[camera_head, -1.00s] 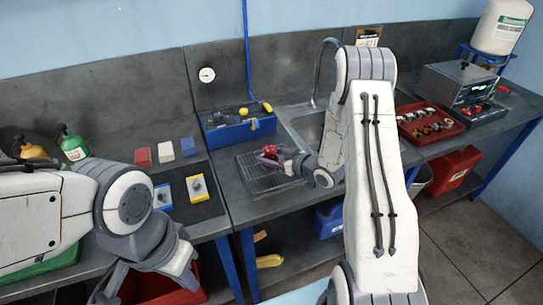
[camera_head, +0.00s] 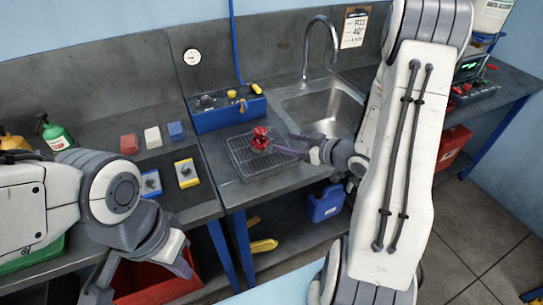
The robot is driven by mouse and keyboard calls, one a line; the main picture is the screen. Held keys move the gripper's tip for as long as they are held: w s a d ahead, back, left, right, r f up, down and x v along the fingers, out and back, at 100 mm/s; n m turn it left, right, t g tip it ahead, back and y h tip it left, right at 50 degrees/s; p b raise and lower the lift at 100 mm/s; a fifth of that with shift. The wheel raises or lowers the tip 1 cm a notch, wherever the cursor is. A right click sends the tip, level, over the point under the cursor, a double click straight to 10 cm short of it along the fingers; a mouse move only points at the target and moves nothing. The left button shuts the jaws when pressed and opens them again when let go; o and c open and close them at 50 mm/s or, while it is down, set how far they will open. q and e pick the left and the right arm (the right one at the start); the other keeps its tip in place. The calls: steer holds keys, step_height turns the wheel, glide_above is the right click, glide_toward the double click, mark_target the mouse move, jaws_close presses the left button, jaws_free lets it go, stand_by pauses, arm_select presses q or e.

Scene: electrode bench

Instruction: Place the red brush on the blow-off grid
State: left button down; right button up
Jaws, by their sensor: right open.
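The red brush (camera_head: 260,139) stands on the wire blow-off grid (camera_head: 244,165), near its middle and right part. The grid lies on the bench in front of the blue box and left of the sink. My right gripper (camera_head: 281,142) is just right of the brush, its open fingers pointing left towards it. A small gap seems to show between fingertips and brush; contact is hard to judge. My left gripper (camera_head: 143,279) is low at the left, in front of the bench, its fingers spread with nothing between them.
The blue box (camera_head: 228,113) stands behind the grid. The sink (camera_head: 325,112) with its tap is to the right. Red, white and blue blocks (camera_head: 152,137) and blue and yellow pads (camera_head: 187,173) lie left of the grid. A green bottle (camera_head: 55,134) stands far left.

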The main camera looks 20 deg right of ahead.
steer(key=s+a+r+n+g+h, duration=0.1)
steer(key=s+a+g+h, duration=0.15)
steer(key=a, duration=0.35)
steer(key=s+a+r+g+h, duration=0.1)
steer(key=a+r+g+h, duration=0.15)
steer(key=a, duration=0.45)
steer(key=s+a+r+g, duration=0.1)
steer(key=s+a+g, duration=0.2)
steer(key=s, duration=0.8)
steer(key=s+a+r+n+g, duration=0.1)
steer(key=s+a+g, duration=0.3)
steer(key=s, duration=0.8)
steer(key=a+r, duration=0.1)
steer(key=a, duration=0.1)
steer(key=shift+a+n+g, duration=0.3)
steer(key=shift+a, duration=0.05)
steer(key=shift+r, duration=0.1)
